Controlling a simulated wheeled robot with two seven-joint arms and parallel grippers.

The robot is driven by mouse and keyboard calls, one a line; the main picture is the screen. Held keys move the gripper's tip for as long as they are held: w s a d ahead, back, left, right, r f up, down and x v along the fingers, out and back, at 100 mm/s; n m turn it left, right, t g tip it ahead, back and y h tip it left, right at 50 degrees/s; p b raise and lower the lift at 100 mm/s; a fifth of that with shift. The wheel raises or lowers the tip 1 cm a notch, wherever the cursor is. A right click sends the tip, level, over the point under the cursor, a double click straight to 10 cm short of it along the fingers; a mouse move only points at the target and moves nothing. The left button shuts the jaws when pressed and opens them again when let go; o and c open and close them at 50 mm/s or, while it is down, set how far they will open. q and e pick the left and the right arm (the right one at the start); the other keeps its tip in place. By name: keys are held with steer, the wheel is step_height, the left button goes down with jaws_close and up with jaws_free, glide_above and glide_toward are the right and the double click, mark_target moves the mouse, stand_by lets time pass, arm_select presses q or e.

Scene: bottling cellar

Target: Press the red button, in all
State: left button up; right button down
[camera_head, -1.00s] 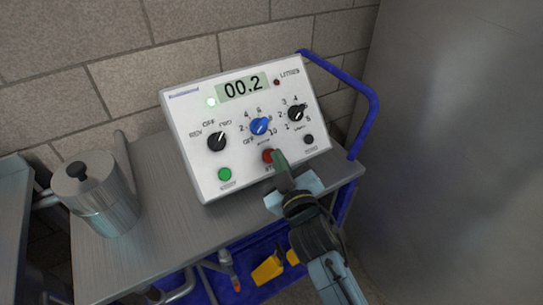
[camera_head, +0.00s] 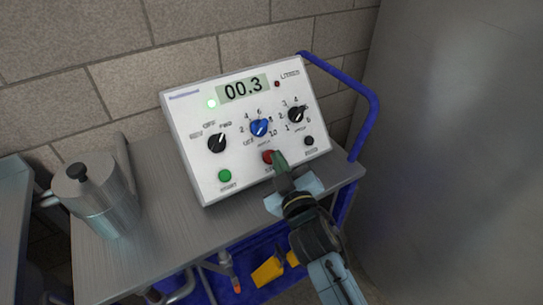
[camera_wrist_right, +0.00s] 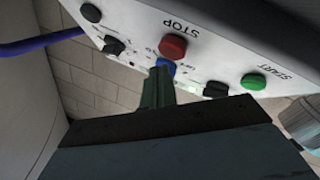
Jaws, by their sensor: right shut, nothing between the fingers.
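The white control box (camera_head: 190,125) stands on a metal cart top, its display (camera_head: 243,88) reading 00.3 with a green light lit beside it. The red button (camera_head: 267,157) is low on the panel, partly covered by my right gripper (camera_head: 280,160). The right wrist view shows the red button (camera_wrist_right: 173,47) by the word STOP, with the shut fingertips (camera_wrist_right: 161,72) close beside it. I cannot tell whether they touch it. A green button (camera_head: 225,175) marked START sits to its left. My left gripper is not in view.
Black knobs (camera_head: 217,142) and a blue knob (camera_head: 259,128) sit above the buttons; a black button (camera_head: 309,141) is at the right. A lidded metal pot (camera_head: 100,205) stands left on the cart (camera_head: 165,235). A blue rail (camera_head: 365,95) and a large grey surface (camera_head: 455,150) are at the right.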

stand_by(0.8)
steer(key=shift+w+a+f, duration=0.2)
steer(key=shift+w+f, duration=0.05)
steer(key=shift+f, duration=0.05)
steer(key=shift+w+a+f+b, duration=0.15)
steer(key=shift+w+f+b, duration=0.2)
steer(key=shift+b, duration=0.3)
stand_by(0.5)
stand_by(0.3)
steer(key=shift+s+d+r+p, duration=0.35)
steer(key=shift+s+r+p, duration=0.25)
steer(key=shift+p, duration=0.45)
